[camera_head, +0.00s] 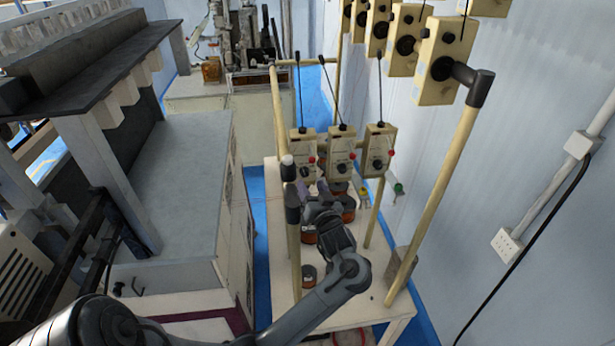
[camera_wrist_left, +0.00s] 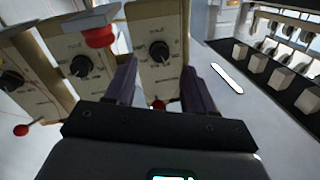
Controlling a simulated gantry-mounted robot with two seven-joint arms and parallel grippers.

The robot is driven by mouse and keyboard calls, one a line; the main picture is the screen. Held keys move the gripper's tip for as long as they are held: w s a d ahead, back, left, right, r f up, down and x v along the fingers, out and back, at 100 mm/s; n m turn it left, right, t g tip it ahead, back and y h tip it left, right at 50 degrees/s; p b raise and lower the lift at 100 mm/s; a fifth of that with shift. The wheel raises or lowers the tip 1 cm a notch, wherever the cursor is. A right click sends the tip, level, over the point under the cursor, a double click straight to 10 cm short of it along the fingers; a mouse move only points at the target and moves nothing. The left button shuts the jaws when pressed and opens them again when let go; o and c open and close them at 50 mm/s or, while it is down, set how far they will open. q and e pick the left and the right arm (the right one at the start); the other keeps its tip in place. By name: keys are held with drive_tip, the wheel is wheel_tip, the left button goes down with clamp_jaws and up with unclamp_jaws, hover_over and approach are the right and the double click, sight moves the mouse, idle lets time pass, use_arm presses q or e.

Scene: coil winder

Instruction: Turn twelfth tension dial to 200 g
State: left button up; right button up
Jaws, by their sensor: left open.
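Three cream tension boxes hang in a lower row in the head view: a left box (camera_head: 303,146), a middle box (camera_head: 341,142) and a right box (camera_head: 378,139). Each has a black dial and a red knob. My left gripper (camera_head: 313,188) is open and empty, just below the left and middle boxes. In the left wrist view a box with a black dial (camera_wrist_left: 159,51) faces my left gripper (camera_wrist_left: 160,78); the dial shows between the two dark fingers, apart from them. The dial's scale is too small to read. I cannot tell which box is the twelfth. My right gripper is out of view.
An upper row of tension boxes (camera_head: 437,62) hangs at the top right. A wooden post (camera_head: 432,190) stands right of the arm, and a thinner post (camera_head: 278,115) on the left. Spools (camera_head: 309,275) stand on the white table (camera_head: 350,312) below. A grey machine cabinet (camera_head: 185,190) fills the left.

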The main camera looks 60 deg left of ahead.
sight(306, 175)
use_arm(q)
drive_tip(key=shift+p+x, duration=0.4)
drive_tip(key=shift+x, duration=1.85)
drive_tip(key=shift+c, duration=0.3)
clamp_jaws()
